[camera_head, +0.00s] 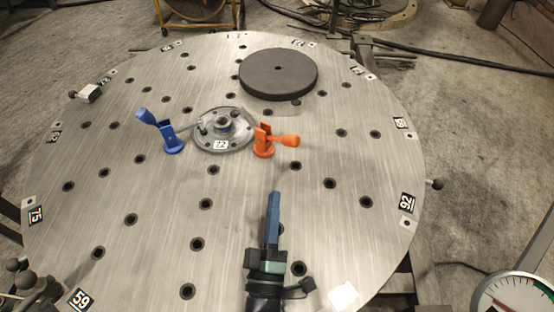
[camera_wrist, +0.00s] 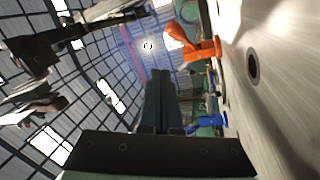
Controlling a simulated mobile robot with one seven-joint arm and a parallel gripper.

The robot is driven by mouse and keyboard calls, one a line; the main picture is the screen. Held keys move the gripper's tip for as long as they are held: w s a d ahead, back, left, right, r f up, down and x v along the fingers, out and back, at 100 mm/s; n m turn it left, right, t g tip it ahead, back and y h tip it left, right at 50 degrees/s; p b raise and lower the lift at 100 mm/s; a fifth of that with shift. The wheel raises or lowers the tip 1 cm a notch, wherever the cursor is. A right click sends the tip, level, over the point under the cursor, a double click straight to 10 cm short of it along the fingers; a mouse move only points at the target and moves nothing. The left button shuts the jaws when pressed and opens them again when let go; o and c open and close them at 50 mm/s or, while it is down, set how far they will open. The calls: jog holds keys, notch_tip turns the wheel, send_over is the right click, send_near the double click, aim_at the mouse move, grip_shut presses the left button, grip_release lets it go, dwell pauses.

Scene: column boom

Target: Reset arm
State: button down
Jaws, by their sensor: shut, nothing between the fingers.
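My gripper (camera_head: 273,196) shows in the head view over the front right part of the round metal table (camera_head: 150,245), pointing toward the back. Its fingers are together with nothing between them. In the wrist view the shut fingers (camera_wrist: 162,75) point away from the camera, with the table surface along the right side. The gripper is apart from the orange clamp (camera_head: 265,140), which stands beyond its tips. The orange clamp also shows in the wrist view (camera_wrist: 203,50).
A blue clamp (camera_head: 172,142) stands left of a flanged hub (camera_head: 222,145) marked 72. A dark disc (camera_head: 278,72) lies at the back. A dial gauge (camera_head: 518,296) is at lower right. The table's left front is clear.

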jog(key=w+a+r+m+t+y, duration=0.1)
jog(key=w+r, duration=0.2)
jog(key=r, duration=0.7)
jog(key=w+a+r+m+t+y, duration=0.1)
jog(key=w+r+m, duration=0.1)
jog(key=r, duration=0.9)
jog(key=w+a+r+m+t+y, duration=0.1)
jog(key=w+r+t+y, duration=0.15)
jog(key=r, duration=0.75)
jog(key=s+d+r+m+t+h+p, duration=0.15)
jog(key=s+d+r+m, duration=0.35)
jog(key=r, duration=0.8)
jog(key=s+r+m+t+h, duration=0.15)
jog(key=s+r+m, duration=0.4)
jog(key=r, duration=0.75)
notch_tip(320, 180, up, 13)
jog(key=s+n+p, duration=0.1)
jog(key=n+p, duration=0.1)
jog(key=p, duration=1.2)
jog(key=shift+r+g, duration=0.2)
jog(key=shift+g, duration=0.25)
